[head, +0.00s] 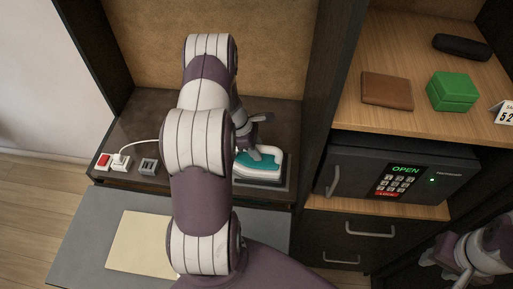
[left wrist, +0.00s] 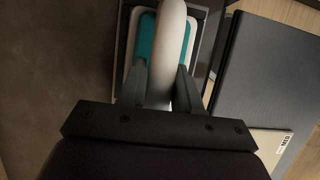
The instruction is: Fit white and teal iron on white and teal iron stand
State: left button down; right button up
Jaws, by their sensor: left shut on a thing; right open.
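The white and teal iron (head: 257,161) is on the dark vanity counter behind my left arm, with its left part hidden by the arm. My left gripper (head: 258,147) is above it and shut on its white handle. In the left wrist view the gripper's fingers (left wrist: 162,85) sit on either side of the white handle (left wrist: 171,50) of the iron. A light and dark edged base, seemingly the iron stand (left wrist: 201,60), shows around and under the iron; whether the iron is seated cannot be told. My right gripper (head: 455,266) is open and empty at the lower right.
A white plug and cord (head: 121,160), a red switch (head: 103,161) and a grey socket (head: 148,167) lie on the counter's left. A cream sheet (head: 140,240) lies on the grey surface in front. A safe (head: 400,175) and shelf with a wallet (head: 387,90) and green box (head: 452,91) stand right.

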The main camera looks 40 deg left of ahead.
pick_arm(q)
jog(key=shift+f+b, duration=0.3)
jog(key=shift+f, duration=0.05)
jog(key=c, duration=0.8)
grip_release()
jog(key=shift+o, duration=0.5)
